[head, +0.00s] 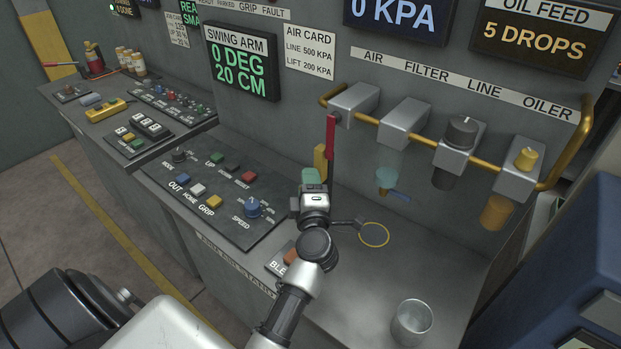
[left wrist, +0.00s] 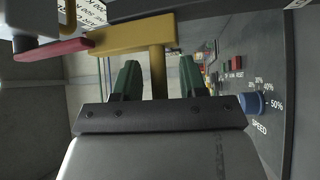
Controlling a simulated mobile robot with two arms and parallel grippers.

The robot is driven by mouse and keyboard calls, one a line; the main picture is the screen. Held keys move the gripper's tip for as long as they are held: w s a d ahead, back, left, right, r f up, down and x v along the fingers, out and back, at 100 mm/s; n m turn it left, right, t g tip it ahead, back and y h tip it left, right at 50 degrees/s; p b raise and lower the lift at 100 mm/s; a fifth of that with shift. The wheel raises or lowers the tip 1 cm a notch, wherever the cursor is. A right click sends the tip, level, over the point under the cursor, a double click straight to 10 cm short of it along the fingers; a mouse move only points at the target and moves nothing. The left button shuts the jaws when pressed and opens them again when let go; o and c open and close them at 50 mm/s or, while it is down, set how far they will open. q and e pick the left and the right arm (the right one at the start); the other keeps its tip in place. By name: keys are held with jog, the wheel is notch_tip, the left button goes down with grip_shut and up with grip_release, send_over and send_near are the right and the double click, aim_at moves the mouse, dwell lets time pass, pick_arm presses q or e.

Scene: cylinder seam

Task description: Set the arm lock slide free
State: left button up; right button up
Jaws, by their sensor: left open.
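Contact is not visible. My right gripper is out of view.
Air line units hang on a yellow pipe (head: 399,119) at right. A button panel (head: 215,205) is left of my arm. A glass (head: 411,322) and a yellow ring (head: 374,235) are on the right side of the bench. The swing arm display (head: 240,62) reads 0 DEG, 20 CM.

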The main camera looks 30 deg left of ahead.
pick_arm(q)
jog(key=shift+s, duration=0.1)
jog(key=shift+c, duration=1.3)
jog(key=c, duration=0.4)
grip_shut()
notch_tip(320, 180, down, 5)
jog(key=b, duration=0.3)
jog(key=shift+d, duration=0.1)
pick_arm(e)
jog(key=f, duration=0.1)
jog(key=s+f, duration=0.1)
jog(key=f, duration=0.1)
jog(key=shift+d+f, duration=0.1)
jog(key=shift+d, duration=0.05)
pick_arm(q)
jog(key=o, duration=0.7)
grip_release()
jog(key=shift+c, duration=0.2)
